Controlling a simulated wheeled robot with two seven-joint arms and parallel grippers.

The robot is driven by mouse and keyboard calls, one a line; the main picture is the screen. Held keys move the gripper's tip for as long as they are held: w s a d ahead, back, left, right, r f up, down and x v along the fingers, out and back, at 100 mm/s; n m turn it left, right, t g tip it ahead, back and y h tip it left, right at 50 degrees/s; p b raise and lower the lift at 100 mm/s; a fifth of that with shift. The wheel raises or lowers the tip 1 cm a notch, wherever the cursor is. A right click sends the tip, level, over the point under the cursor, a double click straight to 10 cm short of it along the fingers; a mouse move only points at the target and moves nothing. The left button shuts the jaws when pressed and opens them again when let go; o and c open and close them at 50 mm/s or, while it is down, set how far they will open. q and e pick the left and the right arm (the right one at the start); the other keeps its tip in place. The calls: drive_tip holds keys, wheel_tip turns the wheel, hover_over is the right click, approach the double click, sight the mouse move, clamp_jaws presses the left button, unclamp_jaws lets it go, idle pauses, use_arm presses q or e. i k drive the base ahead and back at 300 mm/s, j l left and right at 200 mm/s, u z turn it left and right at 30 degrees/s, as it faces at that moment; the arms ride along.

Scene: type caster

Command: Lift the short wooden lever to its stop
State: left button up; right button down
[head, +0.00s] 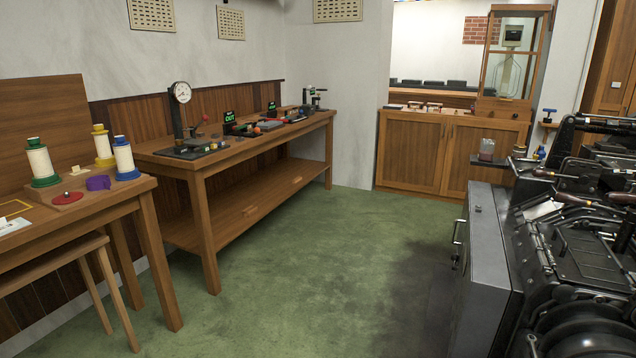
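The black type caster (590,255) stands at the right edge, cut off by the frame. Several handles and rods show on its upper part. A dark brown handle (576,200) lies nearly level above its front plate, and another brown grip (622,198) sits at the right edge. I cannot tell which of these is the short wooden lever, or whether it is up or down. Neither of my grippers is in view.
Green floor is open between the caster and the long wooden workbench (245,152). A nearer table (143,190) with spools (40,163) and a stool (55,262) stand at left. A wooden cabinet (440,155) closes the back. A grey box (487,265) fronts the caster.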

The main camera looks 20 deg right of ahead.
sight(583, 180)
drive_tip(key=i+l+z, duration=0.1)
drive_tip(key=i+z, duration=0.35)
drive_tip(key=i+j+z, duration=0.1)
drive_tip(key=i+z, duration=0.4)
drive_tip(key=i+j+z, duration=0.2)
drive_tip(key=i+z, duration=0.25)
